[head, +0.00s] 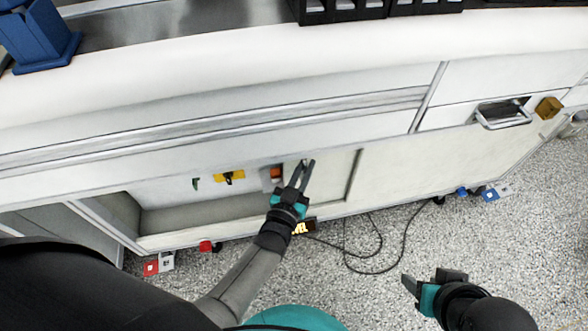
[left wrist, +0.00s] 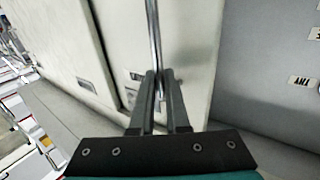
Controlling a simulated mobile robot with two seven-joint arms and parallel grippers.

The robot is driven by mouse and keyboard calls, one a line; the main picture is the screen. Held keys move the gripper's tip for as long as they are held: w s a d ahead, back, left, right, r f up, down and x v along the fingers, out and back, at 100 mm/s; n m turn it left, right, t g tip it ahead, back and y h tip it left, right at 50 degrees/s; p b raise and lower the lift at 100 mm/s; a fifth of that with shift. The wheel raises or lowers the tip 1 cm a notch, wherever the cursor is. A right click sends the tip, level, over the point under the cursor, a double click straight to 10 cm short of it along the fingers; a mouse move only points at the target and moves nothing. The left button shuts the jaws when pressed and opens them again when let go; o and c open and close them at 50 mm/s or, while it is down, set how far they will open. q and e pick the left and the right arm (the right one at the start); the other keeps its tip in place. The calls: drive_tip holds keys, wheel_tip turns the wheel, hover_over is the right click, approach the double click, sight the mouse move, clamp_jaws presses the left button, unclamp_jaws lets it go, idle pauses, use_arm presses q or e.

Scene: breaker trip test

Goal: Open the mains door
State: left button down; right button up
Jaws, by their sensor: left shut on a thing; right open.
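The pale cabinet front has an open bay with a bare pale panel (head: 336,178) at its right side; I cannot tell for certain which panel is the mains door. My left gripper (head: 308,163) is at the left part of this panel, right of an orange-red switch (head: 277,172). In the left wrist view its fingers (left wrist: 159,74) are shut on a thin upright metal bar (left wrist: 153,38) in front of a white panel (left wrist: 190,50). The held spot is mostly hidden by the fingers. My right gripper (head: 428,284) is open and empty, low over the floor.
A yellow plate with a black switch (head: 230,176) is inside the bay. A drawer handle (head: 503,118) and a brass-coloured block (head: 548,107) are at the right. A black cable (head: 378,268) lies on the speckled floor. Blue equipment (head: 38,35) stands on the worktop.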

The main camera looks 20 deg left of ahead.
use_arm(q)
drive_tip(key=shift+w+d, duration=0.45)
drive_tip(key=shift+d, duration=0.4)
use_arm(e)
drive_tip(key=shift+w+f+t, duration=0.1)
drive_tip(key=shift+w+t, duration=0.2)
drive_tip(key=shift+w, duration=0.1)
drive_tip(key=shift+f, duration=0.1)
use_arm(q)
drive_tip(key=c, duration=0.9)
unclamp_jaws()
use_arm(e)
drive_tip(key=shift+s+f, duration=0.1)
use_arm(q)
drive_tip(key=shift+s, duration=0.1)
drive_tip(key=s+p, duration=0.1)
drive_tip(key=s, duration=0.4)
drive_tip(key=s+p, duration=0.2)
drive_tip(key=s, duration=0.3)
drive_tip(key=s+p, duration=0.1)
drive_tip(key=s, duration=0.4)
drive_tip(key=shift+a, duration=0.35)
use_arm(e)
wheel_tip(320, 180, down, 8)
drive_tip(key=s+g, duration=0.1)
drive_tip(key=g, duration=0.1)
drive_tip(key=shift+d, duration=0.35)
